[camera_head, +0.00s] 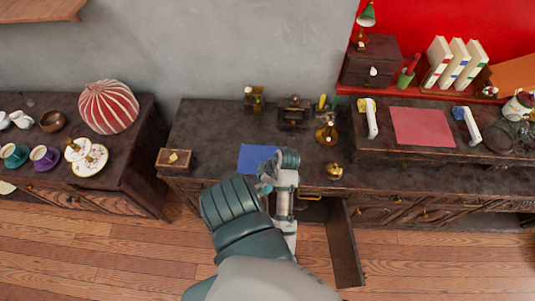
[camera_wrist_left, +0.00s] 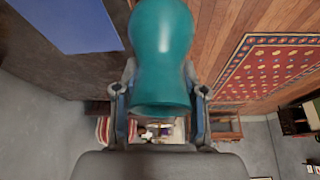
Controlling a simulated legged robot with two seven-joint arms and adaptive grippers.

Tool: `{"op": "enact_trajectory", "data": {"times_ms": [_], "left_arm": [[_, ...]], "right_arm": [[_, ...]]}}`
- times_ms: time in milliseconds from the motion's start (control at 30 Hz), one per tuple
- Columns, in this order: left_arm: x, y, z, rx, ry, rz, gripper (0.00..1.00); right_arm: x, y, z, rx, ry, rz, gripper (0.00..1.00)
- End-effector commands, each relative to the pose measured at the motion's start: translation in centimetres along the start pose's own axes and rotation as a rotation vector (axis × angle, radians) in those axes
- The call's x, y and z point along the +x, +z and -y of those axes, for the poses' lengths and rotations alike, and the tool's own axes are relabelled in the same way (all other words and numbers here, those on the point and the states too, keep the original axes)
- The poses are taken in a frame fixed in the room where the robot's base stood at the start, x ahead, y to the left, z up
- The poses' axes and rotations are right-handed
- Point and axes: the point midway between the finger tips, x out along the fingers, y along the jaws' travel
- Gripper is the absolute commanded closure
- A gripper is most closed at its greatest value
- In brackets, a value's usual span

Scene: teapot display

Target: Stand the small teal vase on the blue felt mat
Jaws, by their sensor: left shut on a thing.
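The small teal vase (camera_wrist_left: 162,55) is held between the two fingers of my left gripper (camera_wrist_left: 160,92), which is shut on it. In the head view only a small teal part of the vase (camera_head: 266,187) shows; my left gripper (camera_head: 268,183) and wrist hide the rest. The blue felt mat (camera_head: 256,156) lies flat on the dark middle desk, just beyond the gripper, its near right part covered. The mat (camera_wrist_left: 65,22) also shows at the upper left of the wrist view, apart from the vase. My right gripper is not in view.
A small wooden box (camera_head: 175,159) stands left of the mat. Brass pieces (camera_head: 327,133) and a small brass pot (camera_head: 334,171) stand to its right. The desk left of the mat is mostly clear.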

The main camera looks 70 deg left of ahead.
Motion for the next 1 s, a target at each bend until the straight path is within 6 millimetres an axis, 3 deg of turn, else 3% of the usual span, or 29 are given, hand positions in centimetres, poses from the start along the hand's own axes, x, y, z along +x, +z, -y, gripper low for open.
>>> {"op": "enact_trajectory", "data": {"times_ms": [367, 500, 600, 733, 1000], "left_arm": [[0.8, -1.0, -6.6, -0.001, 0.000, 0.011, 1.00], [2.1, -2.3, -10.7, 0.002, 0.000, -0.001, 1.00], [2.5, -2.6, -12.6, 0.003, 0.000, 0.002, 1.00], [2.8, -2.9, -14.0, 0.002, -0.001, 0.002, 1.00], [5.2, -1.7, -13.9, 0.005, -0.003, 0.000, 1.00]], "right_arm": [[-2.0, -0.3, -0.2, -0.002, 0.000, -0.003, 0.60], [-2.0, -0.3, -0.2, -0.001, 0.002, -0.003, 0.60], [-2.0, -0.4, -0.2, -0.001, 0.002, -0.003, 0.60], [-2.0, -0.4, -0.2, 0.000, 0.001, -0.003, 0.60], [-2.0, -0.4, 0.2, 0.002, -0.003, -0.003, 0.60]]}}
